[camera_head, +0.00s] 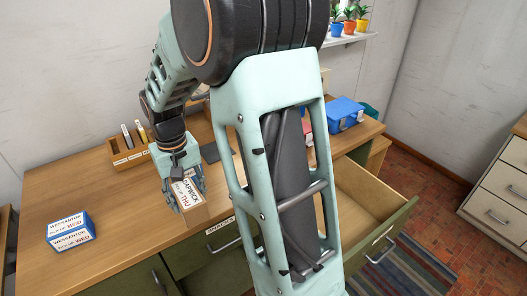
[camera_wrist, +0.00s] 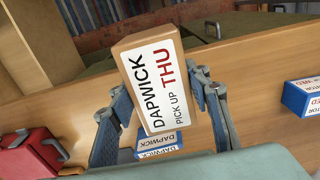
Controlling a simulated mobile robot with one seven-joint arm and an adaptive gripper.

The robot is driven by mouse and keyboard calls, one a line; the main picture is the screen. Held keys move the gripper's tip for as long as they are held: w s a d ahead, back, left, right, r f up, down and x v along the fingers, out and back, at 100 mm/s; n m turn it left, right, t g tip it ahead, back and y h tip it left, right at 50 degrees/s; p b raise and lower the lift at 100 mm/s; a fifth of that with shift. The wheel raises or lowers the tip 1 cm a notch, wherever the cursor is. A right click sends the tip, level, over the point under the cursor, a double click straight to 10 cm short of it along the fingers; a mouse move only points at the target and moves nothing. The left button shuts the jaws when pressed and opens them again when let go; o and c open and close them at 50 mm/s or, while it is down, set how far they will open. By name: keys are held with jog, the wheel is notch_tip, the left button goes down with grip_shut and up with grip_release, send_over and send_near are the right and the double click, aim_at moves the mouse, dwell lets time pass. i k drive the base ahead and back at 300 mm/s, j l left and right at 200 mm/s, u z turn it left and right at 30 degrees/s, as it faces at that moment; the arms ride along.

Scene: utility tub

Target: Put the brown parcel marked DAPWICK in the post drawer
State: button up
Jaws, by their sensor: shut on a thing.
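The brown parcel (camera_head: 194,216) has a white label reading DAPWICK, and the parcel also shows in the wrist view (camera_wrist: 152,80), where the label adds PICK UP THU. My gripper (camera_head: 187,194) is shut on it, with one finger on each side. The parcel is tilted and appears near the front edge of the wooden worktop, above a drawer labelled SNACKS. An open green drawer (camera_head: 403,216) with a wooden inside stands out at the right. Its label is too small to read, and my arm hides part of it.
A blue WESSANTON parcel (camera_head: 71,232) lies on the worktop at left. A blue parcel labelled DAPWICK (camera_wrist: 158,141) shows beneath my gripper. A wooden rack (camera_head: 128,157) and a blue box (camera_head: 345,112) stand farther back. A red thing (camera_wrist: 28,153) is at lower left.

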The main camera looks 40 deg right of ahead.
aim_at(341, 234)
jog(key=k+l, duration=0.1)
jog(key=l, duration=1.15)
jog(key=k+l, duration=0.15)
jog(key=l, duration=0.5)
jog(key=k+l, duration=0.1)
jog(key=l, duration=0.55)
